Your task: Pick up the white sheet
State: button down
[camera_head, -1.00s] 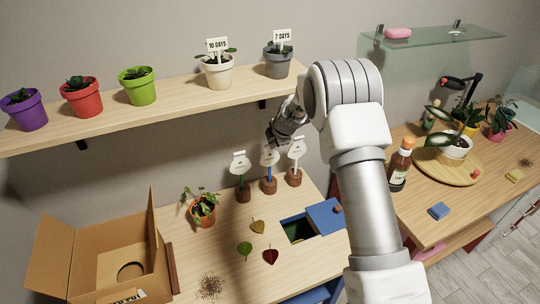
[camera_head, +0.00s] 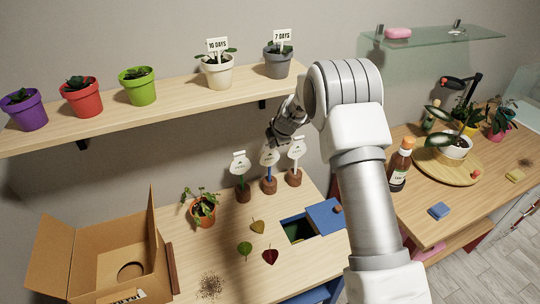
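Three white tag-like sheets stand upright on small brown round bases at the back of the lower table: one on a green stem (camera_head: 240,163), one on a blue stem (camera_head: 269,157), and one on a white stem (camera_head: 297,147). I cannot tell which of them is the task's white sheet. My gripper (camera_head: 272,141) points down and left, just above the blue-stemmed one and overlapping its top in the picture. I cannot tell whether it touches it. The fingers are small and dark, so their opening is unclear.
A shelf (camera_head: 180,97) with several potted plants runs above, close to my gripper. On the lower table are a potted plant (camera_head: 202,213), loose leaves (camera_head: 270,257), a blue sliding lid (camera_head: 325,216) and an open cardboard box (camera_head: 60,255). A side table (camera_head: 405,211) is at right.

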jog(key=shift+a+r, duration=0.1)
dwell(0.3)
jog(key=s+a+r+b, duration=0.2)
jog(key=s+a+r, duration=0.6)
jog(key=s, duration=0.3)
jog(key=shift+a, duration=0.2)
jog(key=shift+f, duration=0.1)
jog(key=shift+s+b, duration=0.15)
jog(key=shift+b, duration=0.15)
notch_tip(320, 180, up, 10)
jog(key=s+p, duration=0.1)
jog(key=p, duration=0.3)
jog(key=shift+s+d, duration=0.2)
jog(key=shift+s, duration=0.1)
dwell(1.1)
jog(key=shift+f, duration=0.1)
